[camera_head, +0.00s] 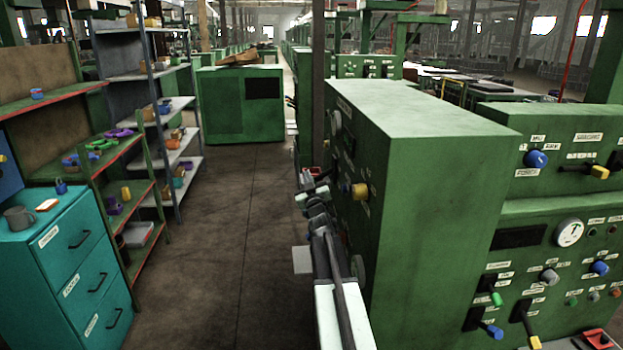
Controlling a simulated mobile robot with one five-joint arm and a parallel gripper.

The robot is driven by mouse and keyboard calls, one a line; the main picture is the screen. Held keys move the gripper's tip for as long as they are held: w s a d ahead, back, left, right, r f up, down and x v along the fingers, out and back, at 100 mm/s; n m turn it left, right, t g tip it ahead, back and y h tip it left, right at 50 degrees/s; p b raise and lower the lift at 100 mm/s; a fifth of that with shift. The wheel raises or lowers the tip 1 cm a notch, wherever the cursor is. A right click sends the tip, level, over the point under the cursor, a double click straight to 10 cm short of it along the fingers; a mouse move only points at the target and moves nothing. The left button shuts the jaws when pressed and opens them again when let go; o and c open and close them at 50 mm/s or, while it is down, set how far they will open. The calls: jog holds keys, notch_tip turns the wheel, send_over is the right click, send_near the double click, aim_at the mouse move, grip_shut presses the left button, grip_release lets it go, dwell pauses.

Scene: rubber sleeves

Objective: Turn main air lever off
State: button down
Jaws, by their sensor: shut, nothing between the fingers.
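A green machine cabinet (430,130) stands right of centre. A yellow knob or lever end (358,190) sticks out of its left face, beside small labels. The right-hand panel carries a lever with a yellow end (598,172), a green-ended lever (496,299), a blue-ended lever (493,331) and a yellow-ended lever (534,342). The labels are too small to tell which is the main air lever. My gripper (309,187) is at the far end of my arm, left of the cabinet's left face. It is shut, empty and apart from the yellow knob.
A teal drawer cabinet (78,247) holds a grey mug (19,218) at left. Shelves (150,180) with small coloured parts stand behind it. The brown aisle floor (215,260) is clear. A green cabinet (240,103) stands farther back. A round gauge (569,232) is on the right panel.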

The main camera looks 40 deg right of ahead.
jog(key=r+v, duration=0.2)
jog(key=v, duration=0.9)
jog(key=shift+s+r, duration=0.4)
jog(key=shift+r, duration=0.25)
jog(key=shift+a, duration=0.1)
